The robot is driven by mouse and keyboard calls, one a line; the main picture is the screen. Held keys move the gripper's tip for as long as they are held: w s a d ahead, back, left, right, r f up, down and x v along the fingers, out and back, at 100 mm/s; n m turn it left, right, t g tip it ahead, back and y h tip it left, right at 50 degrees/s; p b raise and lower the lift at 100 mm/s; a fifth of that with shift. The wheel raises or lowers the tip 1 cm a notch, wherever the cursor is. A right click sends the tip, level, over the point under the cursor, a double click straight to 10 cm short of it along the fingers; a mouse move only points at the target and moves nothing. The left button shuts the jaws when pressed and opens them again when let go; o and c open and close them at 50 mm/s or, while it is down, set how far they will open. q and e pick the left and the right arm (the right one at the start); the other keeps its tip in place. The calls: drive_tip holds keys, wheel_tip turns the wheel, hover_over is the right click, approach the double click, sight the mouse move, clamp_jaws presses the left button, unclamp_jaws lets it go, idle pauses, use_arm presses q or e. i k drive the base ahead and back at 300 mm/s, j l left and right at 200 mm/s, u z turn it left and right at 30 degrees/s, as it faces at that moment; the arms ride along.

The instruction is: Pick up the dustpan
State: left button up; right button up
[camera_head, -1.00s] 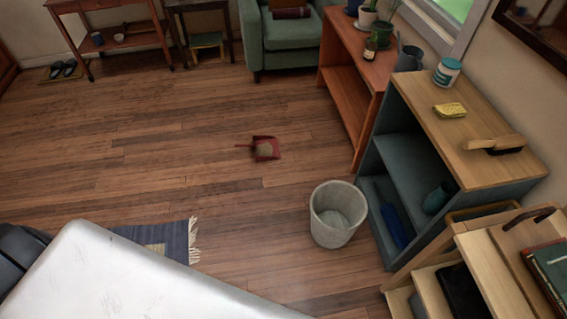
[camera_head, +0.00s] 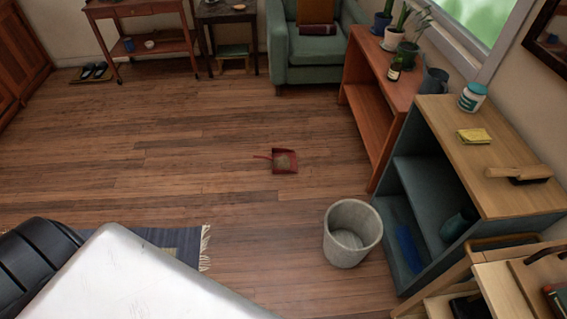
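A small red dustpan (camera_head: 285,161) lies on the wooden floor near the middle of the head view. Its thin handle points left, and a greyish-brown patch, perhaps dirt, shows in its pan. Neither of my grippers is in view. A white surface and a black part fill the lower left corner, apart from the dustpan.
A grey bin (camera_head: 352,234) stands on the floor to the right, in front of a blue-green shelf unit (camera_head: 412,150) with a brush (camera_head: 518,174) on top. A fringed blue rug (camera_head: 180,240) lies lower left. Floor around the dustpan is clear. A green armchair (camera_head: 318,72) stands behind.

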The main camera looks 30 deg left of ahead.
sight(285, 161)
drive_tip(key=j+z, duration=0.15)
drive_tip(key=z, duration=0.2)
drive_tip(key=i+j+z, duration=0.1)
drive_tip(key=z, duration=0.25)
drive_tip(key=j+z, duration=0.5)
drive_tip(key=j, duration=0.4)
drive_tip(key=j+z, duration=0.15)
drive_tip(key=j, duration=0.4)
drive_tip(key=j+z, duration=0.15)
drive_tip(key=j, duration=0.4)
drive_tip(key=k+j+z, duration=0.15)
drive_tip(key=j, duration=0.4)
drive_tip(key=j+z, duration=0.15)
drive_tip(key=j, duration=0.4)
drive_tip(key=k, duration=0.05)
